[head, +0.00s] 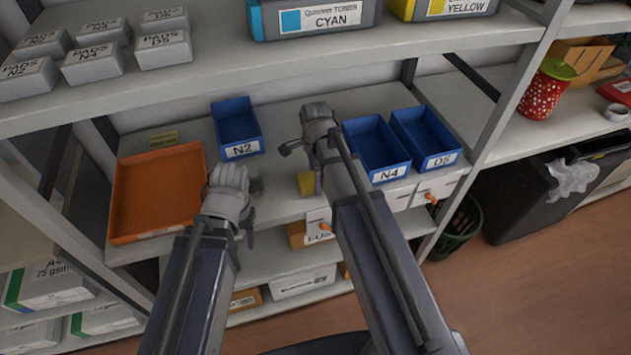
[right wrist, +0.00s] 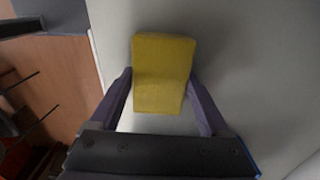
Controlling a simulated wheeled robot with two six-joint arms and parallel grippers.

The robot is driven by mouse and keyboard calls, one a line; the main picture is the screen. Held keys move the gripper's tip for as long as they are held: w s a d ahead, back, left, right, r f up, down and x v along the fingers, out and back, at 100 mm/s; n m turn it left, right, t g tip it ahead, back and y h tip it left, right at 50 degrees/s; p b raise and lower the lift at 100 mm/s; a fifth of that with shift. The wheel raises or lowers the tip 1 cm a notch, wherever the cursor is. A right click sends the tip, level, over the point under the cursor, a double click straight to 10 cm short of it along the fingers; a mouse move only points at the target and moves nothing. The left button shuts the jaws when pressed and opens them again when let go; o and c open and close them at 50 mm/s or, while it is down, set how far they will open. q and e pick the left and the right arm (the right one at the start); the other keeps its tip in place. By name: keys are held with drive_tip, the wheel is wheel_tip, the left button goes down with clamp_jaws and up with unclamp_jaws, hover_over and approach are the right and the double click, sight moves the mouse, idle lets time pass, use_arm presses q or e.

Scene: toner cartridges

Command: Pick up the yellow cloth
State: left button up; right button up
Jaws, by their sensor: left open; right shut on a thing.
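The yellow cloth (right wrist: 164,65) is a folded, block-like piece between the two fingers of my right gripper (right wrist: 160,88), which is shut on it. In the head view the cloth (head: 306,183) shows just left of my right forearm, near the front of the middle shelf. I cannot tell whether the cloth touches the shelf. My left gripper (head: 230,195) is open and empty over the shelf, between the orange tray and the cloth; its fingertips are mostly hidden.
The orange tray (head: 120,200) lies at the left of the shelf (head: 275,205). Blue bins N2 (head: 236,126), N4 (head: 375,142) and D5 (head: 425,134) stand along it. An upper shelf (head: 260,62) with pads and toner boxes overhangs the back. Shelf posts stand at both sides.

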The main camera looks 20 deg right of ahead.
drive_tip(key=c, duration=0.3)
drive_tip(key=shift+r, duration=0.1)
drive_tip(key=shift+c, duration=0.2)
wheel_tip(320, 180, up, 10)
drive_tip(key=p, duration=1)
